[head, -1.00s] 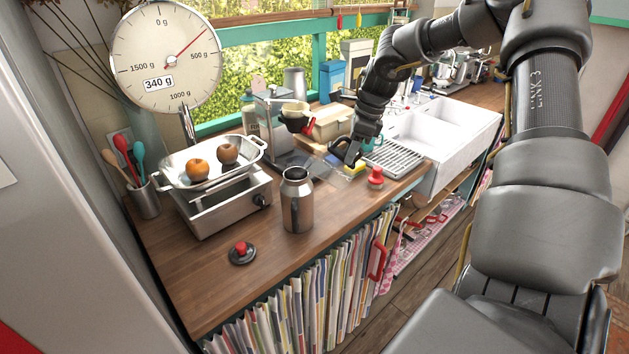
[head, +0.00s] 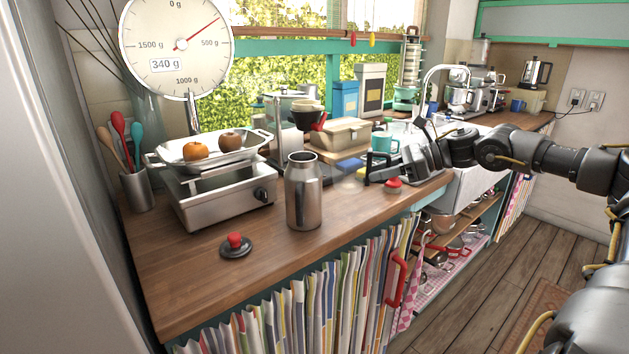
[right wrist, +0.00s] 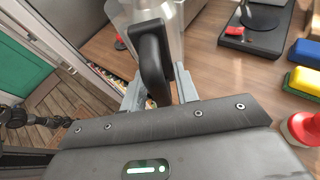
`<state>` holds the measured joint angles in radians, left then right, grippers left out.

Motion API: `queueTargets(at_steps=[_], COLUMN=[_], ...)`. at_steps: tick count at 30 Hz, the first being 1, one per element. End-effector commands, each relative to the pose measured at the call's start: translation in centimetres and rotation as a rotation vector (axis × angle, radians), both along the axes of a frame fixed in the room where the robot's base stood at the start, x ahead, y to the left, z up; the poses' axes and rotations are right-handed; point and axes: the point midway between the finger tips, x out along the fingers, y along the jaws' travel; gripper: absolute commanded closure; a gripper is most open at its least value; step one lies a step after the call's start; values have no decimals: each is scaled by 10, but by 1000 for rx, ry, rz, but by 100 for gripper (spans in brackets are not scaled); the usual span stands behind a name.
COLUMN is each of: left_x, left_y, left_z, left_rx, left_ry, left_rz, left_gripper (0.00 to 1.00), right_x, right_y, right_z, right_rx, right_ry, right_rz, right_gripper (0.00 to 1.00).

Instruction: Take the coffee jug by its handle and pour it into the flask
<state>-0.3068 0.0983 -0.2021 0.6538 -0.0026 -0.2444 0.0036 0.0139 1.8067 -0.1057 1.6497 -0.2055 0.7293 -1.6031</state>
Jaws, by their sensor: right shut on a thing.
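The steel flask (head: 304,192) stands upright and open-topped on the wooden counter. My right gripper (head: 376,170) is to the right of the flask, low over the counter. In the right wrist view, my right gripper (right wrist: 160,92) is shut on the black handle (right wrist: 152,55) of the coffee jug. The jug's clear glass body (right wrist: 172,14) shows beyond the handle, cut off by the top of that view. In the head view the glass is faint and its outline is hard to make out. My left gripper is not in view.
A black lid with a red knob (head: 236,244) lies on the counter in front of the flask. A scale (head: 222,198) with fruit stands left. A red-topped object (head: 393,186) and sponges (right wrist: 305,66) lie near my right gripper. The counter's front edge is close.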

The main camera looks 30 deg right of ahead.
Motion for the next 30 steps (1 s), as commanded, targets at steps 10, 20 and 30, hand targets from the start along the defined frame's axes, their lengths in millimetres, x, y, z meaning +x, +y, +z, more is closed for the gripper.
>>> queueTargets(at_steps=[10, 20, 30], left_x=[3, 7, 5], left_y=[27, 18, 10], left_z=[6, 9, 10], left_rx=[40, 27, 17], left_ry=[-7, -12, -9], left_rz=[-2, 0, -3], left_gripper=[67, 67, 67], right_x=[0, 0, 0], right_y=[0, 0, 0], right_z=[5, 23, 35], right_rx=[-7, -9, -8], right_ry=[-1, -1, 1], right_rz=[0, -1, -1], right_gripper=[100, 100, 100])
